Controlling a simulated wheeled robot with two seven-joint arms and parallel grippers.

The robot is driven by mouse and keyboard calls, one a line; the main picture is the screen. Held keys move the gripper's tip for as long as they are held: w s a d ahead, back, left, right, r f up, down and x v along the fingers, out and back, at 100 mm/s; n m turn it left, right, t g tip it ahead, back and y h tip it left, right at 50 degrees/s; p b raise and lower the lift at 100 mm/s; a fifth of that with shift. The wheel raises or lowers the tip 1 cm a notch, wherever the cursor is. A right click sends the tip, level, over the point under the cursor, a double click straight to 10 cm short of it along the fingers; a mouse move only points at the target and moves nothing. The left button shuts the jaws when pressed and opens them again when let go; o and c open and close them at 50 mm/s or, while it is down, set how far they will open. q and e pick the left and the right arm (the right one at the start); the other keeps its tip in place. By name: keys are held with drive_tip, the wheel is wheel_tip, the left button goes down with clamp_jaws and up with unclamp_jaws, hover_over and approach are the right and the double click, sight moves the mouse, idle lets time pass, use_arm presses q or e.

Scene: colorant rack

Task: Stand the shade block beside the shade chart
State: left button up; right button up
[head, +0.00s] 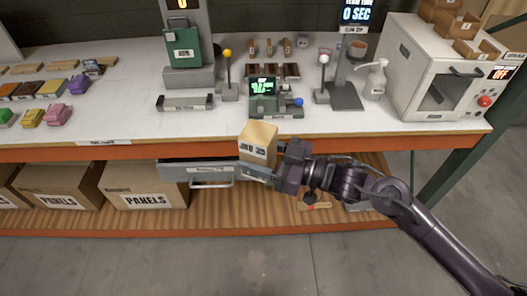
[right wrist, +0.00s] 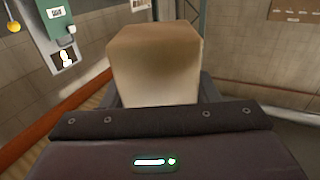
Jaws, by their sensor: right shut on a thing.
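A tan block with dark lettering (head: 258,141), which looks like the shade block, is upright in my right gripper (head: 276,166). The gripper is shut on it and holds it in front of the bench's orange front edge, above the grey drawer. In the right wrist view the block (right wrist: 155,65) rises pale and plain beyond the gripper body; the fingertips are hidden there. I cannot tell for sure which thing is the shade chart. My left gripper is not in view.
The white bench top (head: 130,120) has clear room at front left. A white oven (head: 440,85) stands at right. Panel boxes (head: 140,187) sit on the lower shelf.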

sight(273, 157)
drive_tip(key=d+n+g, duration=0.1)
drive_tip(key=g, duration=0.1)
drive_tip(key=d+n+g+y, duration=0.1)
drive_tip(key=n+g, duration=0.1)
drive_tip(key=shift+s+d, duration=0.1)
drive_tip(key=shift+s, duration=0.1)
drive_tip(key=shift+s+d+n+g+y, duration=0.2)
drive_tip(key=shift+n+g, duration=0.15)
drive_tip(key=shift+g, duration=0.3)
drive_tip(key=shift+s+d+n+g+y, duration=0.1)
drive_tip(key=shift+d+n+g+y, duration=0.2)
drive_tip(key=shift+g, duration=0.35)
